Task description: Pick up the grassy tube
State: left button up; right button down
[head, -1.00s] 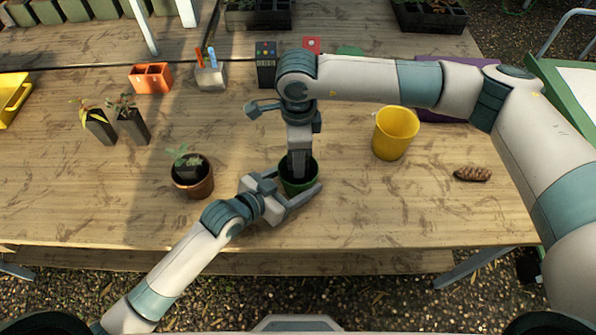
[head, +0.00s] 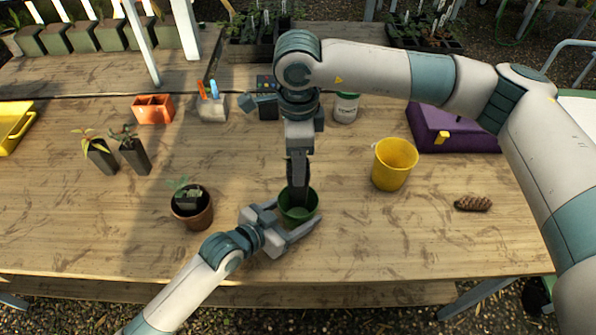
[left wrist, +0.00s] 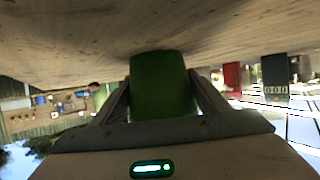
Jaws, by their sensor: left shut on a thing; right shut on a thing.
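My left gripper (head: 296,215) is shut around a green pot (head: 284,214) on the table; in the left wrist view the green pot (left wrist: 162,85) fills the space between the fingers. My right gripper (head: 298,160) points down above that pot, shut on a dark, narrow, tube-like thing (head: 298,183) whose lower end reaches the pot's mouth. I cannot make out grass on it; its upper part is hidden by the gripper. Two dark tubes stand at the left, one with yellowish leaves (head: 101,156), one with dark green leaves (head: 135,157).
A terracotta pot (head: 193,217) with a seedling stands left of my left gripper. A yellow bucket (head: 394,165), a pine cone (head: 473,203) and a purple box (head: 455,136) are at the right.

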jog(key=shift+r, duration=0.25)
pick_arm(q)
jog(key=o, duration=1.1)
jog(key=v, duration=1.2)
